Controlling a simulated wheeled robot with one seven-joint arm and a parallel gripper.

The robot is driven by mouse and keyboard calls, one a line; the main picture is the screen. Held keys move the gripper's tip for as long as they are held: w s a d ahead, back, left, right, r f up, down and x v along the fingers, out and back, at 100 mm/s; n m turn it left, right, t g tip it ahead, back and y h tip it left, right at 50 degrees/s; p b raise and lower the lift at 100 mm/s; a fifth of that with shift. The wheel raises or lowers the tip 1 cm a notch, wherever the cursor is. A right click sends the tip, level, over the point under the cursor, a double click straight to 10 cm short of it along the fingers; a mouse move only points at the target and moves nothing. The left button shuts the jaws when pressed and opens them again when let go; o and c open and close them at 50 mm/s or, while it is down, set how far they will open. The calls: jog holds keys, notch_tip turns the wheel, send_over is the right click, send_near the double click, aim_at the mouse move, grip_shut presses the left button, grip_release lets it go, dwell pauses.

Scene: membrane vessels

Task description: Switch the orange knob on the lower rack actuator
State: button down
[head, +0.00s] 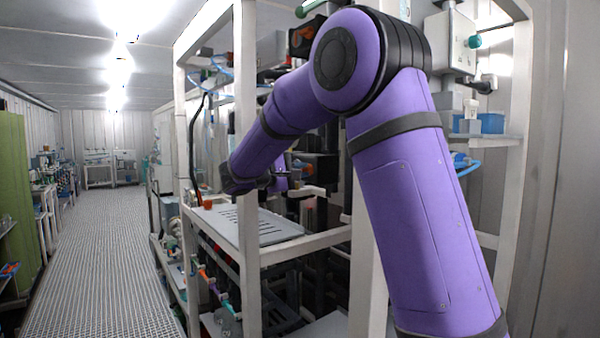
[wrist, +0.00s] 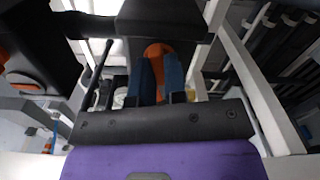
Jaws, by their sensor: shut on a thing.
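In the wrist view, the orange knob (wrist: 157,50) sits under a black actuator body (wrist: 160,20), between the two blue fingers of my gripper (wrist: 159,68). The fingers are shut on the knob, one on each side. In the head view, my purple arm reaches into the white rack, and its wrist is beside a dark actuator (head: 320,165) at the lower level. An orange part shows at the left of that actuator. My fingertips are hidden there, and the knob's exact angle cannot be told.
A second dark actuator with an orange part (head: 303,37) is higher on the rack. A grey slotted plate (head: 265,228) lies below my wrist. White rack posts (head: 247,130) stand close to my arm. The grated aisle floor (head: 100,270) on the left is clear.

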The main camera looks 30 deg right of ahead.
jog(key=shift+m, duration=1.6)
jog(key=c, duration=1.2)
grip_release()
jog(key=shift+o, duration=0.2)
jog(key=a, duration=1.1)
jog(key=shift+s, duration=0.2)
